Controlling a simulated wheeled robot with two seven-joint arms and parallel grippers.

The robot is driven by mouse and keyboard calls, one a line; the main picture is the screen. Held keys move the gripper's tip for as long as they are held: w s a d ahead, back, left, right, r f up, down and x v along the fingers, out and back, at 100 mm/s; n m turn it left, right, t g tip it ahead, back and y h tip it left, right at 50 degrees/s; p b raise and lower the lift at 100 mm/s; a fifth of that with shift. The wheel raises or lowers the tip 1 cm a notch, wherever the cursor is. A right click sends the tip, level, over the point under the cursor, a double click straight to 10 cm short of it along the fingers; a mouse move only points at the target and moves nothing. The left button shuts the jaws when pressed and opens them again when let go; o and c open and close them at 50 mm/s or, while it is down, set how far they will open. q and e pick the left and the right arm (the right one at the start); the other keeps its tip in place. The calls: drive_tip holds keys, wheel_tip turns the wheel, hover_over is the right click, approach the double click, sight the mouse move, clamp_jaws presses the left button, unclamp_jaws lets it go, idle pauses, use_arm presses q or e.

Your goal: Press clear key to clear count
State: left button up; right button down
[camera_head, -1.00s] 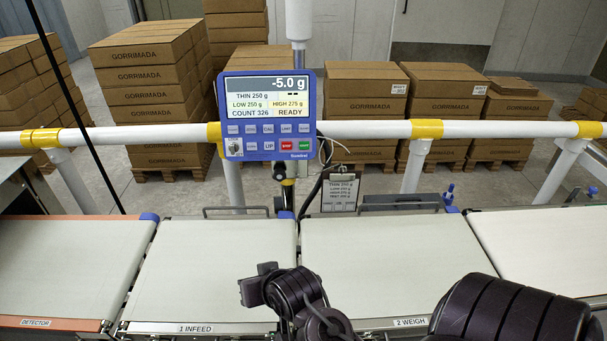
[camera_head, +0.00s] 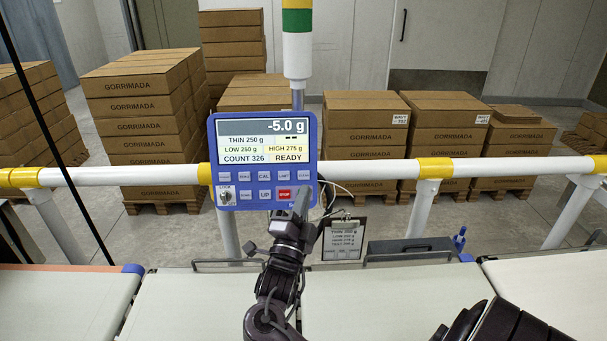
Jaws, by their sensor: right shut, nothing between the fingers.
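The blue checkweigher terminal (camera_head: 213,150) is mounted at the white rail, with its lit screen (camera_head: 262,142) reading -5.0 g, COUNT 326 and READY. Two rows of keys lie below the screen. The labels are too small to read surely; the top row's rightmost key (camera_head: 305,176) may be the clear key. The red STOP key (camera_head: 284,194) is in the lower row. My right gripper (camera_head: 301,200) is shut and empty, fingers pointing up at the keypad's lower right corner. It hides the key right of STOP. I cannot tell whether it touches the panel. My left gripper is not in view.
The white and yellow rail (camera_head: 380,170) runs across behind the belts. A clipboard (camera_head: 343,241) hangs right of my gripper. A pale conveyor belt (camera_head: 390,300) lies below. A light column (camera_head: 297,40) rises behind the terminal. Stacked cartons (camera_head: 145,120) stand beyond the rail.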

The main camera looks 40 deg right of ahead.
sight(304, 175)
drive_tip(key=w+d+f+b, duration=0.2)
drive_tip(key=w+d+b, duration=0.2)
drive_tip(key=w+d, duration=0.1)
drive_tip(key=shift+w+d+f+b, duration=0.3)
drive_tip(key=shift+w+b, duration=0.05)
drive_tip(key=shift+w, duration=0.45)
idle(1.6)
drive_tip(key=shift+w+d+f+b, duration=0.1)
drive_tip(key=shift+w+d+b, duration=0.2)
drive_tip(key=shift+b, duration=0.25)
